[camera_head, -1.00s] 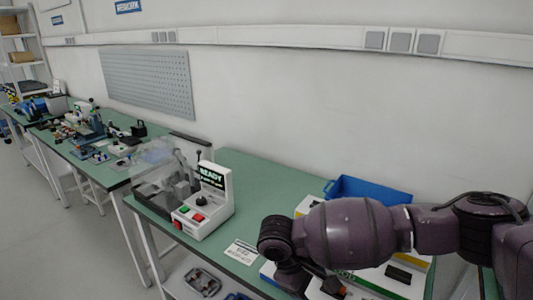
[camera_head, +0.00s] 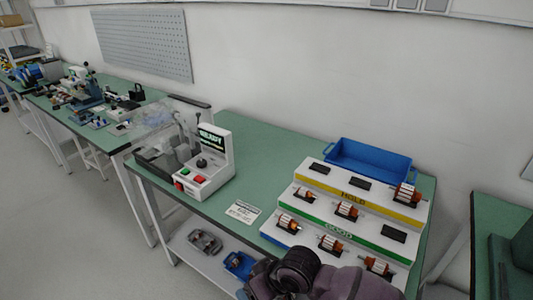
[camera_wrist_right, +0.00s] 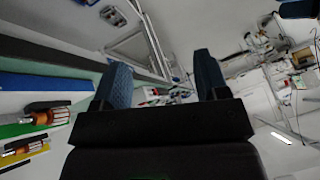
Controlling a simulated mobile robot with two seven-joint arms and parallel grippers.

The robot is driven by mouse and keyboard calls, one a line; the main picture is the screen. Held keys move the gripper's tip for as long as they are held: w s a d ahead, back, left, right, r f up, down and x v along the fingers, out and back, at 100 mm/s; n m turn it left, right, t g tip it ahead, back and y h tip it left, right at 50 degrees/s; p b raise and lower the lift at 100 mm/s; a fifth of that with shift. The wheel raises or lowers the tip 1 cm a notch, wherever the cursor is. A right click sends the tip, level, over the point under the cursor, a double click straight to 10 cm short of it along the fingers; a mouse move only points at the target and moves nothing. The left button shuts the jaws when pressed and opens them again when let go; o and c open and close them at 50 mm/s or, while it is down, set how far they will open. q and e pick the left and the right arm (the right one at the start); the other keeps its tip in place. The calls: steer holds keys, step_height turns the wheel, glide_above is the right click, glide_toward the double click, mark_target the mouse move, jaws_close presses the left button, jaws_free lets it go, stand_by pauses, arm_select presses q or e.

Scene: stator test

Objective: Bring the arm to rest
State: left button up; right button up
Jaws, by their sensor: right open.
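My right arm (camera_head: 330,278) shows at the bottom edge of the head view, low in front of the stepped rack (camera_head: 357,195); its gripper cannot be made out there. In the right wrist view my right gripper (camera_wrist_right: 160,68) has its two dark fingers spread apart with nothing between them. The rack's tiers and a few copper-and-silver stators show to the left of the fingers, apart from them. My left gripper is not in view.
The rack holds several stators, including one on the HOLD tier (camera_head: 406,193). A blue bin (camera_head: 368,162) stands behind it. A test station (camera_head: 205,165) with a lit screen stands left on the green bench (camera_head: 262,160).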

steer(key=s+d+f+m+t+h, duration=0.2)
steer(key=s+d+t, duration=0.1)
steer(key=d, duration=0.7)
steer(key=s+d+f+m+t+h, duration=0.2)
steer(key=s+d+m+t, duration=0.1)
steer(key=d, duration=0.7)
steer(key=s+d+f+m+t+h, duration=0.2)
steer(key=s+d, duration=0.3)
steer(key=d, duration=0.5)
steer(key=shift+s+f+m+t+h, duration=0.15)
steer(key=shift+f+m+t+h, duration=0.15)
steer(key=shift+f+t, duration=0.35)
